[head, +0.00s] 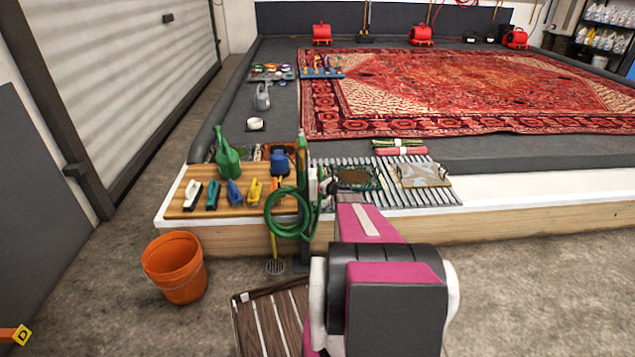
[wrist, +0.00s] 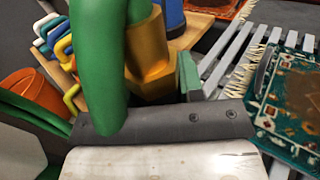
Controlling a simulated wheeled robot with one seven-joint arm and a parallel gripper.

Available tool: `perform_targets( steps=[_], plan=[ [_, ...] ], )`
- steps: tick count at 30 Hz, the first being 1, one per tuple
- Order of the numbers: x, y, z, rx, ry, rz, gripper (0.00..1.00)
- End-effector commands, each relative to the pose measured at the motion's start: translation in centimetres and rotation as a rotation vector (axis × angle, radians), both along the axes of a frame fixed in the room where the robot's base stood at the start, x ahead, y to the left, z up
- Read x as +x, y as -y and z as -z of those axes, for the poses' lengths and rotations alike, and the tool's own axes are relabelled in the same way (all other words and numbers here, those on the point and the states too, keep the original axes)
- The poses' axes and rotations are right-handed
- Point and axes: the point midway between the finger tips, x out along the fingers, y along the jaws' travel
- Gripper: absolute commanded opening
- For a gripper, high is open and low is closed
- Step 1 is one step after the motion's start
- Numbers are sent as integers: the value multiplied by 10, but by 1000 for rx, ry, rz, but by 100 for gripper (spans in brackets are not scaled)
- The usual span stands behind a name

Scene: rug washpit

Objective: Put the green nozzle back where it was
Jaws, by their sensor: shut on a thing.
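The green nozzle (wrist: 105,60) fills the upper left of the wrist view, close in front of my gripper, with a brass-coloured collar (wrist: 150,55) beside it. In the head view a green upright piece (head: 302,160) stands at the post by the washpit's front edge; a green hose (head: 285,222) hangs in loops below it. My gripper (head: 325,187) is just right of the post, shut on the green nozzle. The fingertips are mostly hidden, and I cannot tell whether the nozzle touches the post.
A wooden board (head: 240,207) with several brushes and a green watering can (head: 227,158) lies left of the post. A slatted grate (head: 425,193) with small rug pieces lies right. An orange bucket (head: 175,268) stands on the floor at left. A red rug (head: 440,90) lies behind.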

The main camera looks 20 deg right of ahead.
Motion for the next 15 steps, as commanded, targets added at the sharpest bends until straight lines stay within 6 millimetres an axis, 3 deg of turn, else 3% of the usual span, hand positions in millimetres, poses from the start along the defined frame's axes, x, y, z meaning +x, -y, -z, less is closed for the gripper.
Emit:
perform_targets(
  steps=[3,14,15],
  plan=[
    [0,0,11,1,1,0,11],
    [0,0,14,1,1,0,11],
    [0,0,14,1,0,0,48]
  ],
)
